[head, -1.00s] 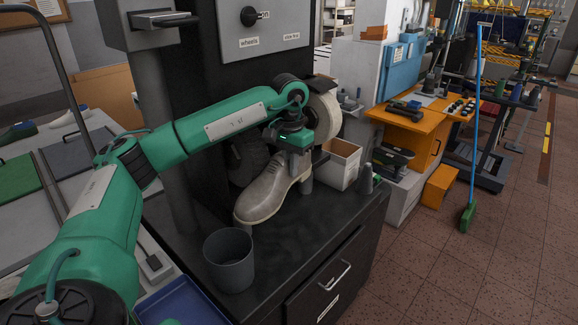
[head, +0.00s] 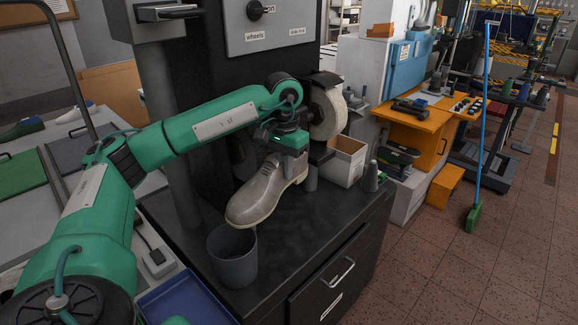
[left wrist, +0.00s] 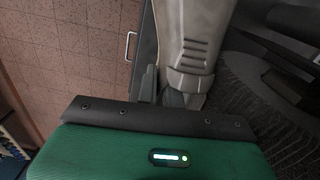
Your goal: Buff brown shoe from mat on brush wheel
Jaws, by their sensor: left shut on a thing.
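My left gripper (head: 290,165) is shut on the heel end of a grey-taupe shoe (head: 262,188), which looks greyish rather than brown. The shoe is held above the black bench top, toe toward the lower left, near the rim of a grey bin (head: 232,262). The left wrist view shows the shoe (left wrist: 193,35) running up from the fingers (left wrist: 172,92). A dark bristly brush wheel (left wrist: 265,105) is close beside the shoe there; I cannot tell whether they touch. In the head view a pale wheel (head: 328,112) is behind the gripper. My right gripper is not in view.
A green mat (head: 20,174) and a grey mat (head: 78,148) lie on the table at left. A white box (head: 346,160) and a grey cone (head: 371,178) stand at the bench's right. A blue tray (head: 190,303) is at front. The bench's front right is clear.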

